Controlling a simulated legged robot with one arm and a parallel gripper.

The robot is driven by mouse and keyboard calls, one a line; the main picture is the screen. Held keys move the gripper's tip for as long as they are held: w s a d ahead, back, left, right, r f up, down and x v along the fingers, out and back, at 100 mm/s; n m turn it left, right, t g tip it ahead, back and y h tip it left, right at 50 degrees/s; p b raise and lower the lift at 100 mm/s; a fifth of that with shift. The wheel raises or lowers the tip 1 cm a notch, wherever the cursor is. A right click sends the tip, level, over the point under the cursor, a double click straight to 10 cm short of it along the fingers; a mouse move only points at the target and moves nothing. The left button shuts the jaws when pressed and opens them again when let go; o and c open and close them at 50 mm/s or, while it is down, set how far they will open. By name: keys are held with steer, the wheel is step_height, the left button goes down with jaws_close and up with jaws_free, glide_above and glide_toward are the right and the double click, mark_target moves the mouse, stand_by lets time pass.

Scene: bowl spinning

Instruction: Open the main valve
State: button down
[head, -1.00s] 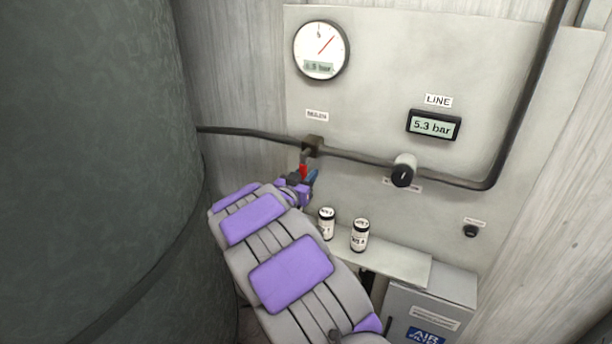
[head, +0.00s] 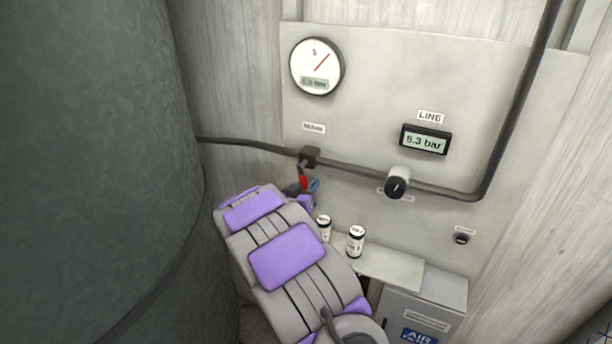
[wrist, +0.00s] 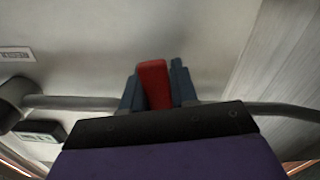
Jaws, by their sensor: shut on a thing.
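The main valve (head: 309,156) is a dark block on the pipe at the left of the panel, with a small label (head: 314,128) above it, too blurred to read surely. Its red handle (head: 303,182) hangs down and slightly left from the block. In the wrist view the red handle (wrist: 154,84) stands between the two blue-grey fingers. My gripper (wrist: 157,88) is shut on it; in the head view my gripper (head: 304,187) is at the handle, partly hidden by my arm.
A round gauge (head: 316,66) and a LINE display (head: 425,140) reading 5.3 bar are on the panel (head: 370,85). A black-faced knob (head: 397,184) sits on the pipe to the right. Two small cans (head: 356,241) stand on a shelf (head: 385,263) near my arm. A large dark tank (head: 90,150) fills the left.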

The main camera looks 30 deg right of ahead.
steer(key=s+d+r+n+p, duration=0.3)
steer(key=r+n+p, duration=0.4)
steer(key=n+p, duration=0.8)
steer(key=shift+s+p, duration=0.75)
steer(key=shift+p, duration=1.65)
steer(key=shift+d+n, duration=0.1)
steer(key=shift+n, duration=0.2)
steer(key=c, duration=1.2)
jaws_free()
steer(key=shift+o, duration=0.6)
steer(key=shift+w+a, duration=0.15)
steer(key=shift+a, duration=0.1)
steer(key=shift+o, duration=0.6)
steer(key=shift+a, duration=0.1)
steer(key=shift+a+r, duration=0.1)
steer(key=shift+r, duration=0.05)
